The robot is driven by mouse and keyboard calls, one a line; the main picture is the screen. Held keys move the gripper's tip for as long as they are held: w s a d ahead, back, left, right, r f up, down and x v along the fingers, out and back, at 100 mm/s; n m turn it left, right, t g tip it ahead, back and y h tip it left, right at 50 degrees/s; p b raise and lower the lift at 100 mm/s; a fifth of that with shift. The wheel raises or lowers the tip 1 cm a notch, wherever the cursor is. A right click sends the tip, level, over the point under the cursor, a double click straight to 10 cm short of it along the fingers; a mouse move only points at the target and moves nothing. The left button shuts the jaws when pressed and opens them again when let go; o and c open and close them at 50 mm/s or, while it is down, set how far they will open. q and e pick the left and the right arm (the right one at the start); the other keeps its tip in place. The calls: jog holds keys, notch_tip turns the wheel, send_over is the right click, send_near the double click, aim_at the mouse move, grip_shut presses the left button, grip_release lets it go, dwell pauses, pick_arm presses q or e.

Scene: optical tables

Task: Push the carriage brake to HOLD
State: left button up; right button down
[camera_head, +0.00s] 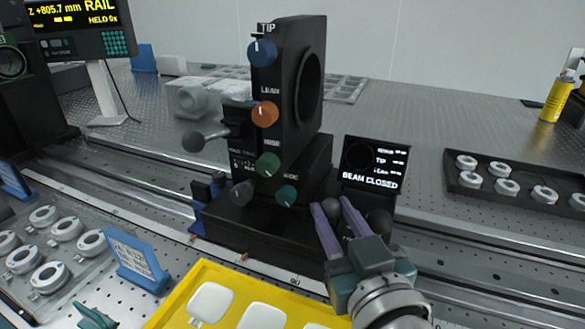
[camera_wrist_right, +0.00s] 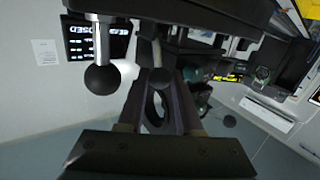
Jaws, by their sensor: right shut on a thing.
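My right gripper (camera_head: 332,208), with purple fingers, is at the front right foot of the black carriage (camera_head: 245,222). Its fingers are shut on a small dark grey lever knob (camera_head: 331,206), which shows between the fingertips in the right wrist view (camera_wrist_right: 157,77). I cannot read a brake label or the lever's position there. A black ball knob (camera_head: 379,222) sits just right of the fingers, apart from them; it hangs from a metal stem in the wrist view (camera_wrist_right: 103,79). My left gripper cannot be made out.
The carriage column (camera_head: 290,100) carries blue, orange and green knobs and a grey ball lever (camera_head: 193,141). A small display (camera_head: 373,183) reads BEAM CLOSED. The rail readout (camera_head: 80,15) reads HELD. A yellow tray (camera_head: 205,273) lies in front; a dark tray (camera_head: 520,200) of rings stands right.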

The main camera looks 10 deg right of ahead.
jog(key=m+g+p, duration=0.1)
jog(key=p, duration=0.2)
jog(key=w+d+r+g+p, duration=0.1)
jog(key=g+p, duration=0.1)
jog(key=p, duration=0.1)
jog(key=w+r+m+g+p, duration=0.1)
jog(key=p, duration=0.3)
jog(key=shift+w+d+r+m+g+y, duration=0.1)
jog(key=shift+w+d+m+g+y, duration=0.2)
jog(key=shift+y, duration=0.1)
jog(key=shift+w+d+g+p, duration=0.1)
jog(key=shift+d+g+p, duration=0.05)
jog(key=shift+g+p, duration=0.15)
jog(key=shift+w+d+f+m+g+y+p, duration=0.3)
jog(key=shift+w+m+g+y+p, duration=0.15)
jog(key=shift+g, duration=0.25)
jog(key=shift+w+d+f+m+g, duration=0.15)
jog(key=shift+w+d+m+g, duration=0.1)
jog(key=shift+g, duration=0.25)
jog(key=shift+w+d+f+m+g+y+b, duration=0.25)
jog(key=shift+g+y+b, duration=0.2)
jog(key=shift+g, duration=0.25)
jog(key=c, duration=0.9)
grip_release()
jog(key=shift+w, duration=0.1)
jog(key=shift+o, duration=0.2)
